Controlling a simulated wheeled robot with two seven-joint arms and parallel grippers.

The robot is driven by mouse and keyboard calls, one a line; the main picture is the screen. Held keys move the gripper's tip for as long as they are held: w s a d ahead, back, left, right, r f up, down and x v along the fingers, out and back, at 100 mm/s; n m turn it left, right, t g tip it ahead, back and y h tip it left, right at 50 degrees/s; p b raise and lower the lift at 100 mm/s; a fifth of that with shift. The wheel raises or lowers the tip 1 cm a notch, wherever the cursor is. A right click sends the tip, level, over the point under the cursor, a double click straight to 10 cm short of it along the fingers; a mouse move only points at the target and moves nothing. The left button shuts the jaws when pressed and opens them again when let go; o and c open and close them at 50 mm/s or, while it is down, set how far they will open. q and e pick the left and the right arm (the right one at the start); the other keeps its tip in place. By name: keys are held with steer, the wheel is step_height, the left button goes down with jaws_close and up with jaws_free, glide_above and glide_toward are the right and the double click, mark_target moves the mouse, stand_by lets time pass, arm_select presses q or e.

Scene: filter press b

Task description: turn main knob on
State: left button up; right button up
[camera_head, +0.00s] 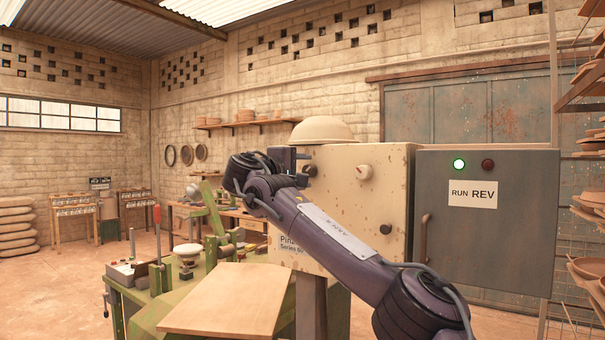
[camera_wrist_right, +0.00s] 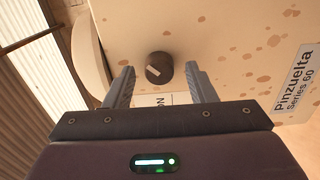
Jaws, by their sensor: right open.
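The main knob (camera_wrist_right: 159,67) is a dark round knob with a pale pointer mark, on the cream, brown-spotted face of a machine box (camera_head: 338,170). In the right wrist view its pointer lies slanted, and a white label (camera_wrist_right: 153,100) with partly hidden lettering sits beside it. My right gripper (camera_wrist_right: 159,72) is open, with one finger on each side of the knob and visible gaps between. In the head view the right gripper (camera_head: 297,165) is at the left part of the box face, partly covering the knob area. My left gripper is out of view.
A grey cabinet (camera_head: 487,240) with a lit green lamp (camera_head: 459,164), a dark red lamp (camera_head: 488,165) and a RUN REV label stands right of the box. A wooden board (camera_head: 225,295) lies below left.

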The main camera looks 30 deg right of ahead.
steer(key=b+v, duration=0.3)
steer(key=v, duration=0.4)
steer(key=shift+a, duration=0.3)
steer(key=shift+s, duration=0.1)
